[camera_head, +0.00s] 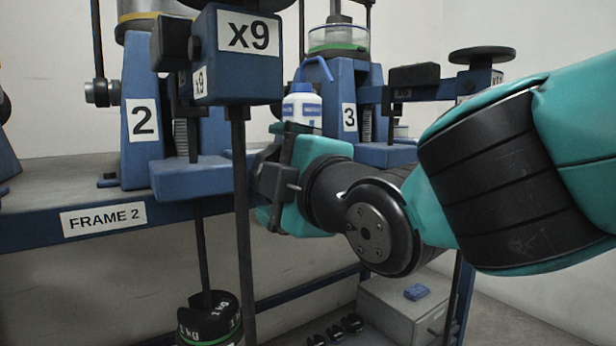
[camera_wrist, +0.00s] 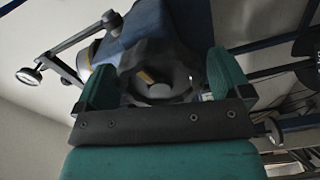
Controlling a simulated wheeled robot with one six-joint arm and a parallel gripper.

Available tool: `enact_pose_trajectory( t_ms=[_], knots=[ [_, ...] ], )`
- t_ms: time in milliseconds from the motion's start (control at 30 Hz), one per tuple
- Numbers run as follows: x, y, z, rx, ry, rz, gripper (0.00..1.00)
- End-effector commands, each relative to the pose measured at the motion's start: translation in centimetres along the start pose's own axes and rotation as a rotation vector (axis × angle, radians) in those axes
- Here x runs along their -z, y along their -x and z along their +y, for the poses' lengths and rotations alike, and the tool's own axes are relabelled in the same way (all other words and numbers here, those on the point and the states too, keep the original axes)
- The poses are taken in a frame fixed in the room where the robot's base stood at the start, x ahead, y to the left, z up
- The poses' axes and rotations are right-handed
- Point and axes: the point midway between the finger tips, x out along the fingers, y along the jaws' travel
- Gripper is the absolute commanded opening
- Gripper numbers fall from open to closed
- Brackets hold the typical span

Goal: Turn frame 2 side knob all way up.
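Frame 2, with a white label "2" (camera_head: 143,120), stands on the blue beam at the left. My gripper (camera_head: 272,178) is at its right side, partly hidden behind a dark upright rod. In the wrist view a dark, many-sided round part with a pale centre, seemingly the side knob (camera_wrist: 157,98), lies between the teal fingers of my gripper (camera_wrist: 163,82). The fingers are spread either side of it; whether they touch it I cannot tell. In the head view the knob is not clearly visible behind the rod and gripper.
The blue "x9" block (camera_head: 241,58) and its rod (camera_head: 241,230) stand in front of my gripper. A white bottle with a blue spout (camera_head: 301,108) is just behind it. Frame 3 (camera_head: 349,118) is to the right. Black weights (camera_head: 209,318) hang below.

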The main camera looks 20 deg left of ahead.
Motion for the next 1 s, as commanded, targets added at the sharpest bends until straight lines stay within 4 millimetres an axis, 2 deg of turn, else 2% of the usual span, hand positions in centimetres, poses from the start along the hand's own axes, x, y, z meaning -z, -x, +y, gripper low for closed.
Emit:
enact_pose_trajectory(
  t_ms=[167, 633, 1000],
  knots=[
    [-0.2, 0.4, -0.1, 0.000, 0.002, -0.002, 0.96],
    [0.0, 5.7, -0.1, 0.001, 0.002, 0.000, 0.96],
    [0.0, 6.1, -0.1, 0.001, 0.003, -0.001, 0.96]
  ],
)
